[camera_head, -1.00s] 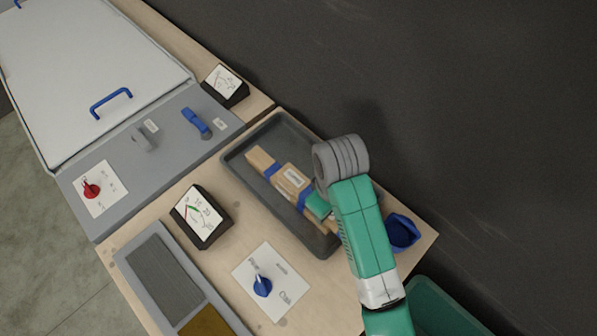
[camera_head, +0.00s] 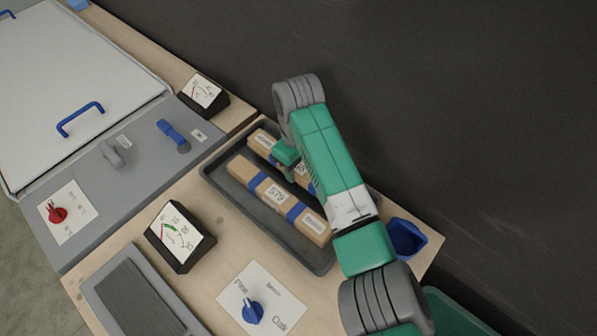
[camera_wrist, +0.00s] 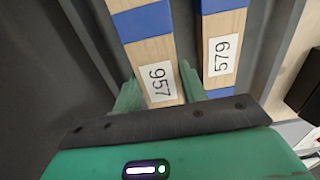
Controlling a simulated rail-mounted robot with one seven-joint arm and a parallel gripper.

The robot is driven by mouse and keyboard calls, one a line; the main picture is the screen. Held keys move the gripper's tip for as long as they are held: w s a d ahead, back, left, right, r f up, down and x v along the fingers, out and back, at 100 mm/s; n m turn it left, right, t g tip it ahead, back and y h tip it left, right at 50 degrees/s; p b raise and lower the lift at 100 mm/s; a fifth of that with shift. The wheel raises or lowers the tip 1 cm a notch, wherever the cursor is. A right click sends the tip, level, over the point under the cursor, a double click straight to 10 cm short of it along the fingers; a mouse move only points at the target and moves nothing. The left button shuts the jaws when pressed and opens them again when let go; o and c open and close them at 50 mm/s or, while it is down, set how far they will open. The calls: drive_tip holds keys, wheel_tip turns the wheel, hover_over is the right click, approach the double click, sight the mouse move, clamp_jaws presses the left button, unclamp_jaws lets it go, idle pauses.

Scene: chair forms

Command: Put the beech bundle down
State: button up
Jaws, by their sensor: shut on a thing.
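My gripper (camera_head: 285,160) is shut across a pale wooden bundle (camera_head: 259,138) with blue bands, at the far side of the grey tray (camera_head: 224,187). My arm covers part of the held bundle in the head view. I cannot tell whether the held bundle touches the tray floor.
A blue bin (camera_head: 405,238) stands right of the tray, and a green container (camera_head: 455,315) is at lower right. A dial gauge (camera_head: 180,235) and a card with a blue knob (camera_head: 252,312) are on the near side. A dark wall runs behind.

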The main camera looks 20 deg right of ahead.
sight(299, 166)
wheel_tip(299, 166, down, 2)
drive_tip(key=shift+s+f+b, duration=0.1)
drive_tip(key=shift+f+b, duration=0.15)
drive_tip(key=shift+b, duration=0.05)
drive_tip(key=shift+s+f, duration=0.1)
drive_tip(key=shift+s, duration=0.05)
drive_tip(key=o, duration=1.2)
drive_tip(key=shift+c, duration=0.2)
wheel_tip(299, 166, up, 12)
drive_tip(key=p, duration=0.4)
